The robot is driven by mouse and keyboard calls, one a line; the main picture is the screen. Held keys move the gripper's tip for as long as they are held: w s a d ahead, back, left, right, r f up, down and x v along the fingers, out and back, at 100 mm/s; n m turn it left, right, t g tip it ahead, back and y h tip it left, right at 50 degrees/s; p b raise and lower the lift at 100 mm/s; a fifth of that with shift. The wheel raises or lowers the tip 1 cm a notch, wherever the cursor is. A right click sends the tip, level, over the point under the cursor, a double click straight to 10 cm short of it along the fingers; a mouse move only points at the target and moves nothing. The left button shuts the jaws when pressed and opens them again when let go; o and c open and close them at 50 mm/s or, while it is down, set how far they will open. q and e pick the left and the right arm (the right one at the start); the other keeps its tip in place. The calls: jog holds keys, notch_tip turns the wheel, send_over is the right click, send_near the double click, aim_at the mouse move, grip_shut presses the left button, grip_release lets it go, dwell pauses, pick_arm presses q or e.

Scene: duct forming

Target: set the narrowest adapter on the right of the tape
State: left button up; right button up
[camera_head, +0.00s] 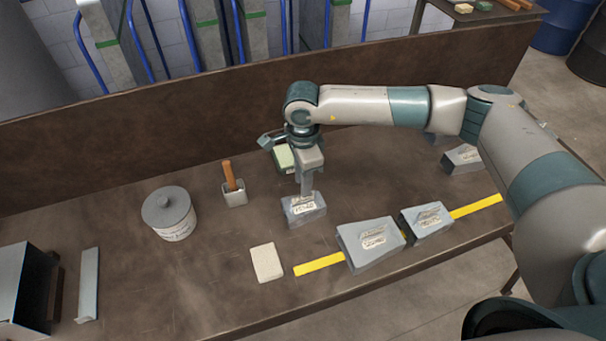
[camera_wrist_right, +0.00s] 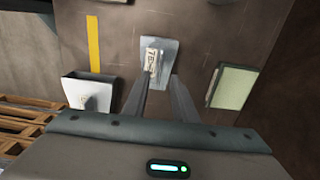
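Yellow tape (camera_head: 320,264) runs along the front of the bench. Two grey tapered adapters sit on it: a larger one (camera_head: 368,245) and a smaller one (camera_head: 427,220) to its right. Another grey adapter (camera_head: 303,210) with a pale label stands behind the tape's left end. A further adapter (camera_head: 462,158) sits at the back right, partly behind my arm. My right gripper (camera_head: 306,192) points down at the labelled adapter, which also shows in the wrist view (camera_wrist_right: 158,52). Its fingers (camera_wrist_right: 161,82) are apart; a firm hold is not visible. My left gripper is out of view.
A pale block (camera_head: 266,262) lies left of the tape. A lidded tub (camera_head: 170,214), a holder with a wooden-handled tool (camera_head: 235,194) and a green-topped block (camera_head: 284,158) stand farther back. A metal strip (camera_head: 88,285) lies left. A raised board (camera_head: 200,125) borders the rear.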

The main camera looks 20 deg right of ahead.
notch_tip(320, 180, down, 4)
jog(key=shift+f+b, duration=0.1)
jog(key=shift+b, duration=1.15)
jog(key=shift+f+b, duration=0.95)
jog(key=shift+b, duration=0.1)
grip_shut()
jog(key=shift+r, duration=0.1)
jog(key=shift+r+p, duration=0.7)
jog(key=shift+r, duration=0.95)
jog(key=shift+r+p, duration=0.9)
jog(key=shift+r, duration=1.9)
jog(key=shift+d, duration=0.1)
